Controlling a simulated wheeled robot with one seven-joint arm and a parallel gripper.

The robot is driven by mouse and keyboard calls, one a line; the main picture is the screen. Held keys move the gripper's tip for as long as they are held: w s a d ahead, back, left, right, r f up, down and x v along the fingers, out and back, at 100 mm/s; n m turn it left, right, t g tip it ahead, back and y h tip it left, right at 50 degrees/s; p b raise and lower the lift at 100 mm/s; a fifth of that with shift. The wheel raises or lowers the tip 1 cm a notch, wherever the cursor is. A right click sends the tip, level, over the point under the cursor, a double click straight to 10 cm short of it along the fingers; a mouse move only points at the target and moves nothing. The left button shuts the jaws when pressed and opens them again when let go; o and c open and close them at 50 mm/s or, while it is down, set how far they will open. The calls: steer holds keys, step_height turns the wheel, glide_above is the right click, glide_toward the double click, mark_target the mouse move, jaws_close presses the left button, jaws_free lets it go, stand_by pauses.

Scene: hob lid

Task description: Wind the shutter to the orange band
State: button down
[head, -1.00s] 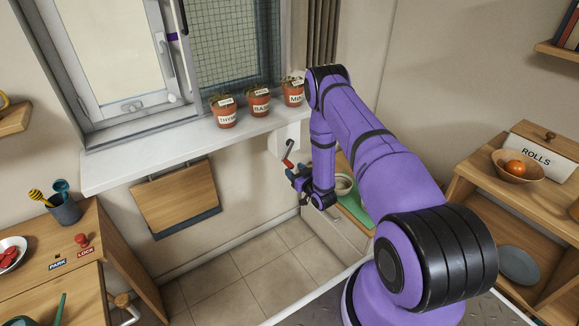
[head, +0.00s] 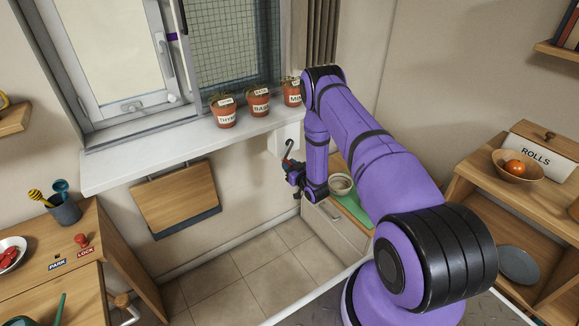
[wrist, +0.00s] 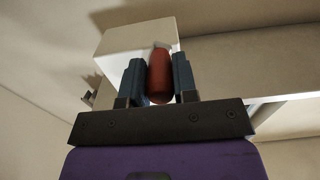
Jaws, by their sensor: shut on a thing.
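A white winder box (head: 283,138) sits on the wall under the right end of the window sill, with a dark crank (head: 289,148) on its front. My gripper (head: 290,165) is at the crank's end. In the wrist view my gripper (wrist: 160,78) has its two blue-grey fingers on either side of the red crank handle (wrist: 160,76), shut on it, with the winder box (wrist: 130,40) behind. The window (head: 115,50) has a dark mesh panel (head: 232,45) on its right.
Plant pots (head: 258,102) stand on the sill (head: 140,158) above the winder. A folded wooden flap (head: 176,198) hangs on the wall at left. A bowl (head: 341,184) on a green mat is close behind my wrist. The tiled floor (head: 240,270) is clear.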

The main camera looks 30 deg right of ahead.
steer(key=shift+a+r+m, duration=0.6)
steer(key=shift+r+m, duration=0.15)
steer(key=shift+m, duration=0.75)
steer(key=shift+a+r+m, duration=0.55)
steer(key=shift+r+m, duration=0.25)
steer(key=shift+m, duration=0.7)
steer(key=shift+a+r+m, duration=0.6)
steer(key=shift+r+m, duration=0.15)
steer(key=shift+m, duration=0.75)
steer(key=c, duration=0.9)
jaws_free()
steer(key=shift+s, duration=0.1)
